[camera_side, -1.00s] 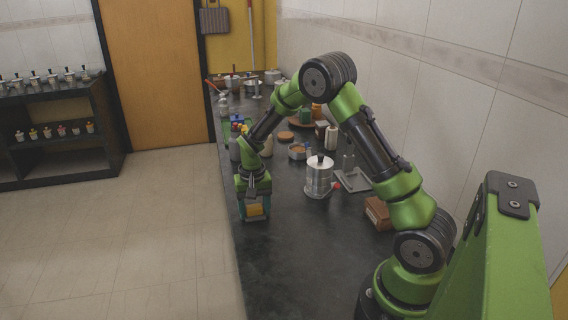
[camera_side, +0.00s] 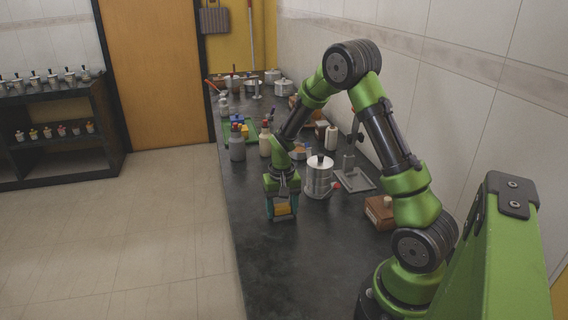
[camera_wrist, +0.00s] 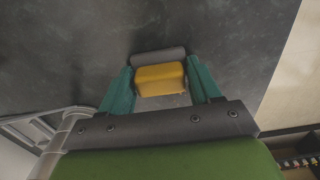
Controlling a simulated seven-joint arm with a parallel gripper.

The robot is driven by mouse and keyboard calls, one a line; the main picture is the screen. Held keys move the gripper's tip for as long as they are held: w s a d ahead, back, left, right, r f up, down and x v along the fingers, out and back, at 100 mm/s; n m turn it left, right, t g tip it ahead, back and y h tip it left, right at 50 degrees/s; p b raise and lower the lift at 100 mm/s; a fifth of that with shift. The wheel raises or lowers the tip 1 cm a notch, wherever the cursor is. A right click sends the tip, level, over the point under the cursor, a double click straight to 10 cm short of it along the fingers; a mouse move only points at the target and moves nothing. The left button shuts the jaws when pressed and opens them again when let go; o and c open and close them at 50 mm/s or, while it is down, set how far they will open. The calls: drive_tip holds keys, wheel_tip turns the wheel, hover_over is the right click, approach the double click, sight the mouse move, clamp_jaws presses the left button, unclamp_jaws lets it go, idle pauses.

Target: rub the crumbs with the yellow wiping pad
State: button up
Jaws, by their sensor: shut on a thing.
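The yellow wiping pad (camera_side: 282,210) is between the teal fingers of my gripper (camera_side: 283,214), low over the dark counter, just left of a steel canister. Whether the pad touches the counter I cannot tell. In the wrist view, the yellow pad (camera_wrist: 160,80) with a grey bar along its far side sits between both fingers of my gripper (camera_wrist: 162,88). No crumbs can be made out in either view; they may be too small or hidden.
A steel canister (camera_side: 318,178) stands close to the right of my gripper. A grey tray (camera_side: 355,181) and a brown box (camera_side: 379,212) lie further right. Bottles (camera_side: 237,146) and pots crowd the counter's far part. The near counter (camera_side: 290,270) is clear, with its edge at left.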

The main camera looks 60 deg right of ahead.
sight(256, 221)
drive_tip(key=shift+w+a, duration=2.5)
drive_tip(key=shift+a, duration=0.3)
wheel_tip(256, 221, up, 8)
drive_tip(key=shift+d+r, duration=0.1)
